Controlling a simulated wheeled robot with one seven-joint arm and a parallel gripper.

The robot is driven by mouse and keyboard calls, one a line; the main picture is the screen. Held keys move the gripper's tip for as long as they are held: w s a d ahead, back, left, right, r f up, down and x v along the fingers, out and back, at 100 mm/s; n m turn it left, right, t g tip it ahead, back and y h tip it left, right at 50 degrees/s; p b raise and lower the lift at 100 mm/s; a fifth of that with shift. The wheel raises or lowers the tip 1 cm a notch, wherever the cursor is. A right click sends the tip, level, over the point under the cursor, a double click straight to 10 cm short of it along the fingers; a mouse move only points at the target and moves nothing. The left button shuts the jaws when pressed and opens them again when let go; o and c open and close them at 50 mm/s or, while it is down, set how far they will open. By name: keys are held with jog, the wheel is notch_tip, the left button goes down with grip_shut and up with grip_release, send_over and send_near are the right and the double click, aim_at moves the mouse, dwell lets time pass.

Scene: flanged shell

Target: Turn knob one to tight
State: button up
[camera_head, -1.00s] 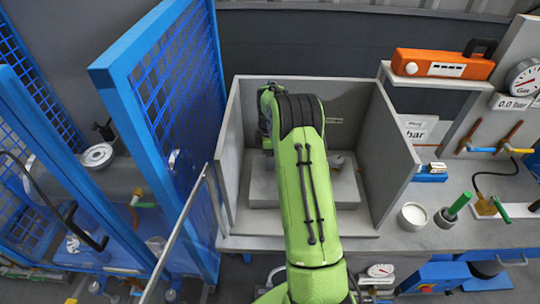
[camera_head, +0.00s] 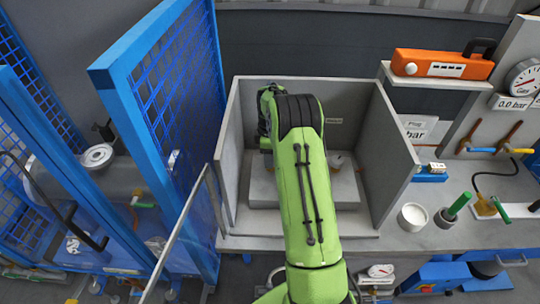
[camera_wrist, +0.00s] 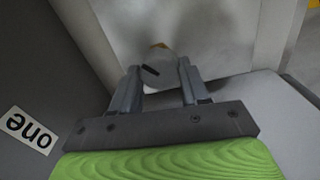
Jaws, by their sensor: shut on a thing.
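Knob one (camera_wrist: 154,72) is a round, light grey knob with a black line on its face, seen in the wrist view. A small yellow-orange mark shows at its far edge. My gripper (camera_wrist: 158,76) has one finger on each side of the knob and is shut on it. A white label reading "one" (camera_wrist: 28,130) is upside down at the left of that view. In the head view my green arm reaches into the open grey box (camera_head: 395,150) and hides the gripper and this knob.
A grey block (camera_head: 262,190) lies on the box floor, with a small grey fitting (camera_head: 336,162) right of my arm. The box walls stand close on both sides. A blue mesh gate (camera_head: 165,110) is at left; a white cup (camera_head: 412,216) stands on the bench at right.

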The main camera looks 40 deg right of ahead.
jog(key=m, duration=0.4)
jog(key=shift+w+d+m, duration=0.1)
jog(key=shift+m, duration=2)
jog(key=o, duration=1.1)
jog(key=shift+c, duration=0.2)
jog(key=shift+r, duration=0.15)
notch_tip(320, 180, up, 16)
jog(key=p, duration=0.2)
jog(key=shift+f, duration=0.2)
